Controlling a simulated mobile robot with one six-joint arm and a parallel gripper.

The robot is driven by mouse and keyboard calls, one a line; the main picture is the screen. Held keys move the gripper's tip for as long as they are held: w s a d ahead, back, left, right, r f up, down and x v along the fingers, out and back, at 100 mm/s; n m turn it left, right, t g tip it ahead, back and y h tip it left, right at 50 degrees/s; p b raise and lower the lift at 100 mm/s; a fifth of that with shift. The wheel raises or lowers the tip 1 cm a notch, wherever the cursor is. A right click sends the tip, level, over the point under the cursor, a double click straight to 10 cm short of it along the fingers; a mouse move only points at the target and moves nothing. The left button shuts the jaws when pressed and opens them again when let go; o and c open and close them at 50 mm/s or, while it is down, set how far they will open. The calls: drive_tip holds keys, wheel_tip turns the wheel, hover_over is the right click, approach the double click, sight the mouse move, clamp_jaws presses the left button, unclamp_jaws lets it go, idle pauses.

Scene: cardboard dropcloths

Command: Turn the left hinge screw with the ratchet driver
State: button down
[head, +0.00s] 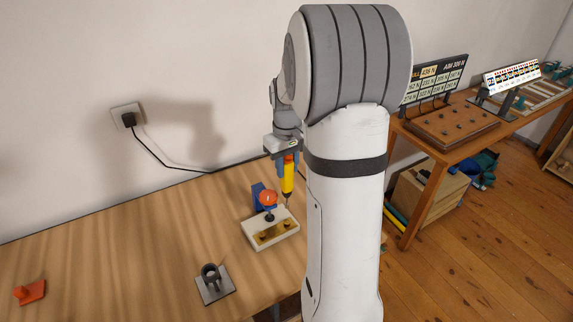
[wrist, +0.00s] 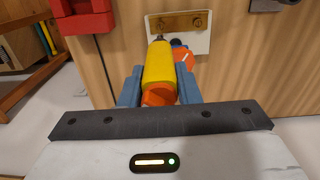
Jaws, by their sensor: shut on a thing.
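The ratchet driver (head: 287,178), yellow with an orange end, hangs roughly upright in my gripper (head: 283,160). In the wrist view the driver (wrist: 160,68) sits between the two blue-grey fingers, and my gripper (wrist: 160,90) is shut on it. A white block (head: 258,243) on the bench carries a brass hinge plate (head: 272,234) with two screws. In the head view, the left hinge screw (head: 262,238) is free of the driver. The driver's tip is above the block's right rear part, behind the plate; whether it touches anything I cannot tell.
An orange-red knob (head: 268,197) and a blue piece (head: 258,190) stand at the block's back. A grey stand (head: 214,284) and an orange piece (head: 30,292) are on the bench. A red object (wrist: 82,18) shows in the wrist view. The bench's left middle is clear.

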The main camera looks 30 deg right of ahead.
sight(288, 191)
drive_tip(key=shift+f+b, duration=2.1)
drive_tip(key=shift+f, duration=1.3)
drive_tip(key=shift+s+f+b, duration=0.15)
drive_tip(key=shift+f+b, duration=0.2)
drive_tip(key=shift+b, duration=0.15)
drive_tip(key=m, duration=0.7)
drive_tip(key=shift+a+f, duration=0.1)
drive_tip(key=shift+a, duration=0.05)
drive_tip(key=m, duration=0.5)
drive_tip(key=shift+m, duration=0.4)
drive_tip(key=n, duration=0.6)
drive_tip(key=shift+n, duration=0.4)
drive_tip(key=n, duration=0.6)
drive_tip(key=shift+s, duration=0.1)
drive_tip(key=shift+f, duration=0.2)
